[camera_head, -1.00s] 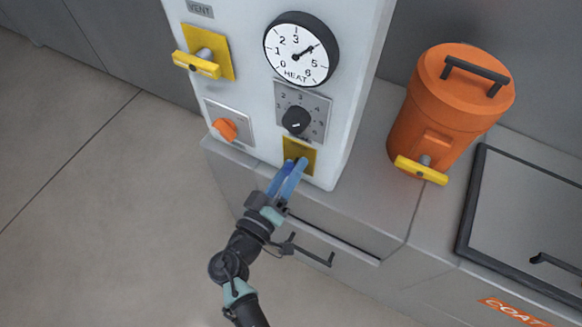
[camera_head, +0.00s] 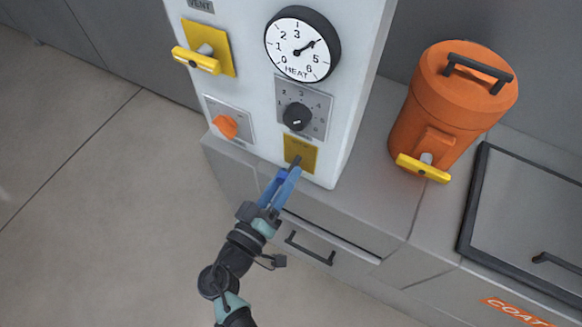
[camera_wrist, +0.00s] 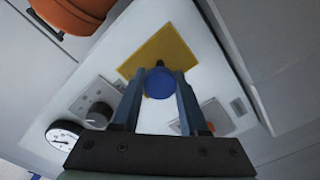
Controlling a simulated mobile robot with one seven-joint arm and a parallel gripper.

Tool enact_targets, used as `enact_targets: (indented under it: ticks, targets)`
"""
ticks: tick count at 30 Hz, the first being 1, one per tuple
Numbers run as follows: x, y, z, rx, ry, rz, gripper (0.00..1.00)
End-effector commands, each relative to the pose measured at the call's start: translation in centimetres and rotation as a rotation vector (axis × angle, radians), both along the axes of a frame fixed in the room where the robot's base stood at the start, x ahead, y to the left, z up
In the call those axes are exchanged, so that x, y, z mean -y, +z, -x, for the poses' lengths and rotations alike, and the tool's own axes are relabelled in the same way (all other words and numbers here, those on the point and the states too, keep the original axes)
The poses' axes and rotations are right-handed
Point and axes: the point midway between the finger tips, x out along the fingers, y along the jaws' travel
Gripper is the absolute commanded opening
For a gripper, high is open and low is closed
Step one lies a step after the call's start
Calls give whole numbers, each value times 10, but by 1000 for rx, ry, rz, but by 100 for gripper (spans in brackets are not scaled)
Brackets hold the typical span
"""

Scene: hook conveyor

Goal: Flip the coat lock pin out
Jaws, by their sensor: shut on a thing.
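A yellow plate (camera_head: 301,154) sits low on the white panel's front, with a dark pin (camera_head: 296,161) standing out from it. The pin ends in a round blue knob, which shows in the wrist view (camera_wrist: 160,83) in front of the yellow plate (camera_wrist: 158,53). My gripper (camera_head: 285,177) with blue fingers is shut on the knob, just in front of the plate. In the wrist view the fingers (camera_wrist: 160,92) lie on either side of it. Any writing on the plate is too small to read. An orange "COAT" label (camera_head: 517,312) is at lower right.
The panel (camera_head: 250,93) bears a heat gauge (camera_head: 302,44), a dark knob (camera_head: 297,117), an orange knob (camera_head: 226,126) and a yellow vent handle (camera_head: 197,61). An orange canister (camera_head: 440,105) stands to the right. A drawer handle (camera_head: 309,249) lies below my gripper. The floor at left is clear.

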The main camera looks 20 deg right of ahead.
Motion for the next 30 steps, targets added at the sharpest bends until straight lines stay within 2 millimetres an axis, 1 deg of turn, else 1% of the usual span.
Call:
enact_targets:
  ticks: [1, 3, 10, 11, 15, 16, 27, 30]
  targets:
    - [-5, -1, 3, 0, 4, -1, 0]
    - [-7, -1, 6, -1, 1, -1, 0]
    - [-8, -1, 6, -3, 3, -2, 0]
    - [-9, -1, 6, -3, 3, -2, 45]
    - [-8, -1, 6, -3, 3, -2, 70]
    - [-8, -1, 6, -3, 3, -2, 74]
    - [-7, 0, 6, -1, 1, -1, 74]
    - [-10, -1, 8, -1, 3, -1, 74]
